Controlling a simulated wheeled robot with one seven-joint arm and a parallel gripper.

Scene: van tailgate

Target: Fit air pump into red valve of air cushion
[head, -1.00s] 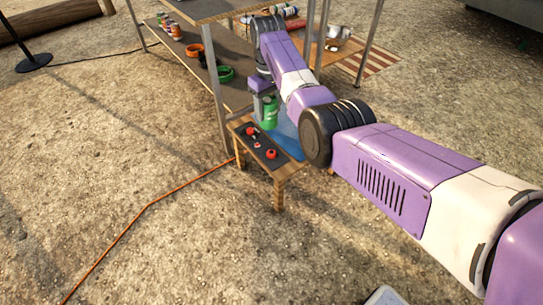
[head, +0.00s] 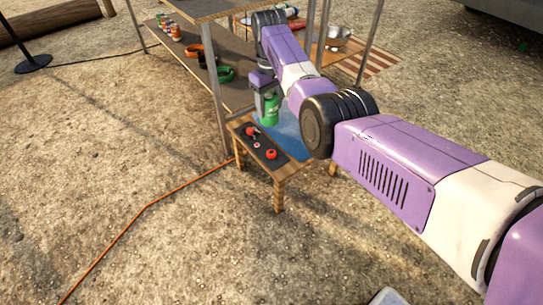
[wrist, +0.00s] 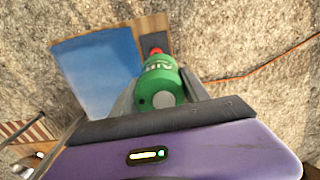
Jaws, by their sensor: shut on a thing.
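My gripper (head: 269,97) is shut on the green air pump (head: 271,110), a cylinder with white lettering. It holds the pump roughly upright over the small wooden table. In the wrist view the pump (wrist: 160,88) sits between the fingers. The blue air cushion (head: 292,134) lies on the table; it also shows in the wrist view (wrist: 98,72). A dark strip (head: 262,150) beside it carries red round fittings, one at the far end (head: 250,131) and one nearer (head: 271,154). In the wrist view a red part (wrist: 155,51) shows just beyond the pump; whether they touch is hidden.
A shelf (head: 205,68) behind the table holds an orange ring (head: 193,49), a green ring (head: 226,74) and several cans. An orange cable (head: 150,205) crosses the open ground at left.

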